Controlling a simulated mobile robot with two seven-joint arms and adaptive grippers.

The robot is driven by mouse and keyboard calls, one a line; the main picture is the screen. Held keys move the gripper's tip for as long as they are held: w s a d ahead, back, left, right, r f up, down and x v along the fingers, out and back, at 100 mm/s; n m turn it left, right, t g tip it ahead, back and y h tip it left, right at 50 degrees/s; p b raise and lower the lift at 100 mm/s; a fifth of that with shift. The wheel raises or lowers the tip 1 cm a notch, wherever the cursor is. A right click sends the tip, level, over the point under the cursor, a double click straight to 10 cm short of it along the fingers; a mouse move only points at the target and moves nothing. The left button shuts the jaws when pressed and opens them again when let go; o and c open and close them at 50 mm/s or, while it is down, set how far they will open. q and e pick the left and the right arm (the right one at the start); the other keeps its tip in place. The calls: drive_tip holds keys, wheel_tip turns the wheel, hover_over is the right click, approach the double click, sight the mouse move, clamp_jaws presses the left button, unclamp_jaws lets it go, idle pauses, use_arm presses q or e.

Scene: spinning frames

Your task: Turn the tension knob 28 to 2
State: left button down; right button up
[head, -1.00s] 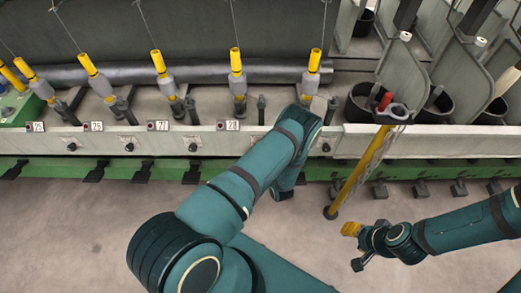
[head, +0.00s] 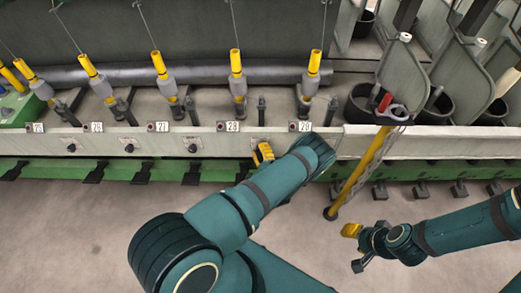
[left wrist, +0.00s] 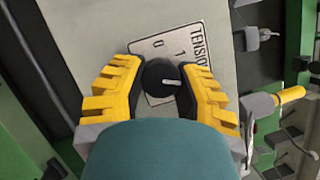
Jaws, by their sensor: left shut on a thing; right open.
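The tension knob 28 (left wrist: 158,74) is a round black knob with a white pointer mark on a plate (left wrist: 190,62) reading TENSION, with 0 and 1 visible. The pointer points right in the left wrist view, toward the TENSION lettering; any other numbers are hidden. My left gripper (left wrist: 160,82) is shut on the knob, a yellow finger on each side. In the head view its yellow fingers (head: 263,153) are at the rail just right of the label 28 (head: 232,126); the knob is hidden there. My right gripper (head: 353,247) is open and empty above the floor.
Yellow-topped spindles (head: 236,75) with threads stand behind the rail. The floor in front is clear.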

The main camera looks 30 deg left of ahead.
use_arm(q)
drive_tip(key=shift+a+r, duration=0.1)
drive_tip(key=c, duration=0.6)
unclamp_jaws()
drive_tip(key=v, duration=1.2)
